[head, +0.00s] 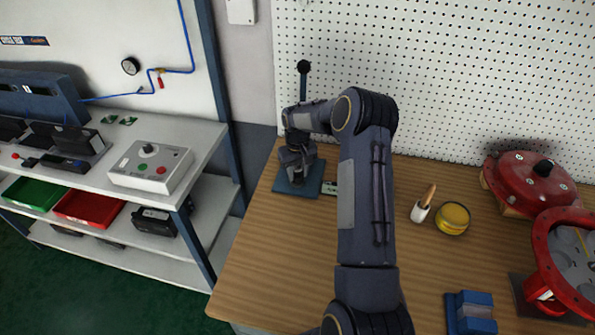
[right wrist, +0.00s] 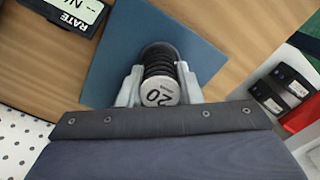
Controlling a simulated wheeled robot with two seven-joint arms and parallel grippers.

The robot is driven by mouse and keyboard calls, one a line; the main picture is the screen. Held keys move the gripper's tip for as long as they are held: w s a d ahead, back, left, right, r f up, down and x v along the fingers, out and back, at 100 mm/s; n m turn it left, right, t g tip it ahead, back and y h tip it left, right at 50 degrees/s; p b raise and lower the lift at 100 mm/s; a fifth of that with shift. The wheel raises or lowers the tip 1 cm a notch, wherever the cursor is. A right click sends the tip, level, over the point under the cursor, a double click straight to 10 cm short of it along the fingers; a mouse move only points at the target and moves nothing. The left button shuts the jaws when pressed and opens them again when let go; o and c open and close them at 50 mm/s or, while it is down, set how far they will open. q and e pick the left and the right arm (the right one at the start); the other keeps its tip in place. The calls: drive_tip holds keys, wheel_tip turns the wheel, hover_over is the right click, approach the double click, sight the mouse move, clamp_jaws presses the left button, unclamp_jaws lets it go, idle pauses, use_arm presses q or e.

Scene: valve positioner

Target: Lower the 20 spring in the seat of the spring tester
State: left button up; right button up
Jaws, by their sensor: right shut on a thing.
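The spring tester has a blue base plate (head: 311,184) at the back left of the workbench, with a black-knobbed lever (head: 303,67) standing above it. My right gripper (head: 297,160) is low over this plate and covers most of the tester's middle. In the right wrist view, my right gripper (right wrist: 160,84) is shut on the 20 spring (right wrist: 160,90), a dark coil with a pale end cap marked 20. The spring is over the blue plate (right wrist: 112,62), its far end at a dark round part. Whether it touches the seat is hidden. My left gripper is out of view.
A readout marked RATE (right wrist: 72,20) lies beside the plate. A pegboard (head: 450,80) closes the back.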

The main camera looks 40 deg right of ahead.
drive_tip(key=shift+f, duration=0.25)
drive_tip(key=o, duration=1.1)
drive_tip(key=shift+r, duration=0.1)
wheel_tip(320, 180, up, 8)
drive_tip(key=p, duration=0.4)
